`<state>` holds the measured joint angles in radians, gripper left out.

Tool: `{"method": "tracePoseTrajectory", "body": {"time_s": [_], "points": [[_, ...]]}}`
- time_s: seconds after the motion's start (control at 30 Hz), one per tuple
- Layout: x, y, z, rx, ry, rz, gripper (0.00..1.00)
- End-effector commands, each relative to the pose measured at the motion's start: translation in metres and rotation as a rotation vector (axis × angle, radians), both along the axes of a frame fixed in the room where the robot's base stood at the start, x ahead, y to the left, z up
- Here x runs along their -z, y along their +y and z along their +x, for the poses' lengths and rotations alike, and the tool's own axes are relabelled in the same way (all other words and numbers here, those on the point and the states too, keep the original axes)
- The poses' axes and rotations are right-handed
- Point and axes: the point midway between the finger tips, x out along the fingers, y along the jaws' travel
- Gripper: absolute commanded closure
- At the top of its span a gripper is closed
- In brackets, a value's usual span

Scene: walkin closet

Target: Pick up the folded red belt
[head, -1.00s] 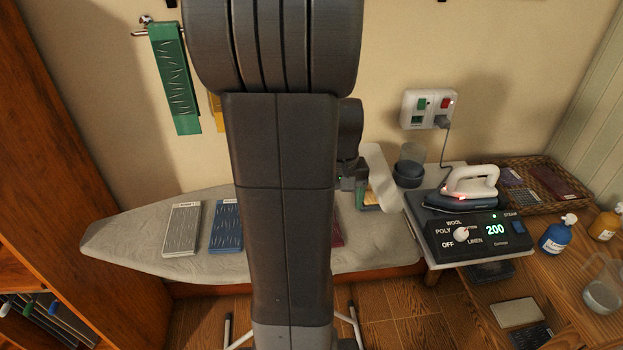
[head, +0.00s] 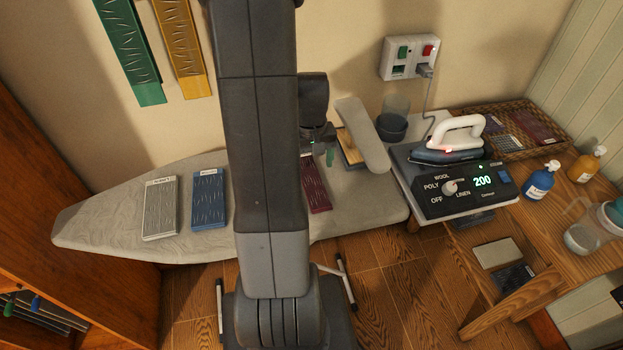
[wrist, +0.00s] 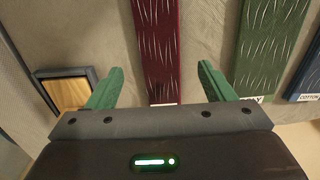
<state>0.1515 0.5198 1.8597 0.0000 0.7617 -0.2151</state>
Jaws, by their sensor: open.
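The folded red belt (head: 316,187) lies flat on the ironing board, partly hidden behind my arm in the head view. In the wrist view the dark red belt (wrist: 157,45) has pale slashes and runs down between my fingers, with a pale label at its near end. My gripper (wrist: 160,85) is open, its green fingers apart on either side of the belt's line, with nothing held. In the head view my gripper (head: 328,152) is beside the belt's far end. The wrist view shows no contact; the height gap is hard to judge.
A green folded belt (wrist: 270,45) and a blue one (wrist: 308,75) lie right of the red in the wrist view. A wood-topped block (wrist: 68,92) lies left. The iron (head: 455,140) and its control box (head: 465,190) stand right of the ironing board (head: 110,215).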

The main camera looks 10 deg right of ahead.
Motion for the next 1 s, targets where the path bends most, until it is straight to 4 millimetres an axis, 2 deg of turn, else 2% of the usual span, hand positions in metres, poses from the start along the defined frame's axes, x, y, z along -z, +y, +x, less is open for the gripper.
{"method": "tracePoseTrajectory", "body": {"time_s": [0.5, 0.8, 0.87, 1.0], "points": [[0.049, -0.001, 0.003, 0.000, 0.003, 0.001, 0.25], [0.052, -0.001, 0.004, 0.000, 0.000, 0.000, 0.25], [0.052, -0.001, 0.004, 0.000, 0.000, 0.000, 0.34], [0.052, -0.001, 0.004, 0.000, 0.000, 0.000, 0.62]]}}
